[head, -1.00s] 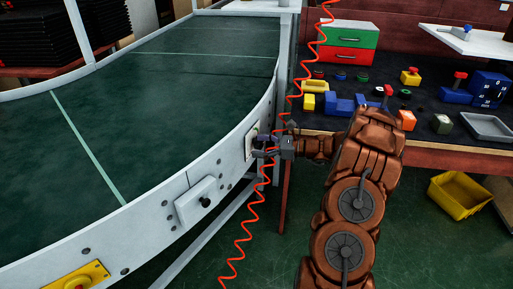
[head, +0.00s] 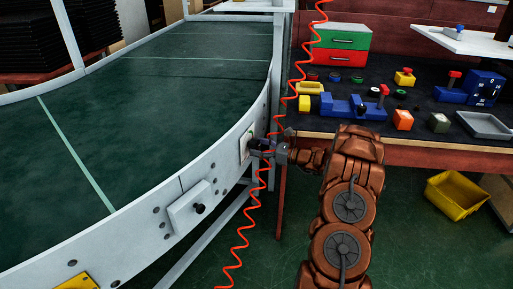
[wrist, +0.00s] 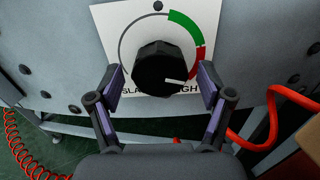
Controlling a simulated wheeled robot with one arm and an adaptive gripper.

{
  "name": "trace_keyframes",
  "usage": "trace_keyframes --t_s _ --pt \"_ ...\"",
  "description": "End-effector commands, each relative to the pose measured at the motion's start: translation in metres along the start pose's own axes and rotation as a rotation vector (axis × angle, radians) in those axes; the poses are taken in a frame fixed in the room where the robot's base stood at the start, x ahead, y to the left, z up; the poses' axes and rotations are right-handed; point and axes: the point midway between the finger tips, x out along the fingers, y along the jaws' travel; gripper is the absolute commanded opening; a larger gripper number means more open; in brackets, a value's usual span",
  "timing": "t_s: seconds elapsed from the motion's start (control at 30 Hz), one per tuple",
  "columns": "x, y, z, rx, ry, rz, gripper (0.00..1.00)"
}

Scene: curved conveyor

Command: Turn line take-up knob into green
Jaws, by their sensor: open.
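The black take-up knob (wrist: 156,69) sits on a white dial plate (wrist: 116,24) on the conveyor's side wall. The dial has a green arc (wrist: 186,26) at upper right and a red arc (wrist: 200,60) below it. The knob's white pointer mark points right and slightly down, near the red arc's lower end. Lettering under the knob is partly hidden. My gripper (wrist: 161,78) is open, with one finger on each side of the knob; I cannot tell if they touch it. In the head view my gripper (head: 264,150) is at the plate (head: 245,143), mostly hiding the knob.
A coiled red hose (head: 243,235) hangs beside my gripper. A white box with a black knob (head: 198,207) is on the conveyor wall nearer me. The workbench at right holds several blocks, a red-green drawer box (head: 342,40) and a grey tray (head: 485,124). A yellow bin (head: 455,196) is below.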

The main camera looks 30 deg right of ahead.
Motion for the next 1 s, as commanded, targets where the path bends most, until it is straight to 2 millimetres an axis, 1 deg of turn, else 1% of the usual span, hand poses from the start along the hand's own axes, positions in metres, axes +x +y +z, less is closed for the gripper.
trace_keyframes --t_s 0.13,0.43,0.47,1.0 --pt "0.0092 0.0000 -0.0005 0.000 0.001 0.000 0.79" --pt "0.0103 -0.0010 0.0000 0.000 0.000 -0.002 0.79" --pt "0.0102 -0.0010 0.0000 0.000 0.000 -0.002 0.77" --pt "0.0102 -0.0011 0.0001 0.000 0.000 -0.002 0.21"
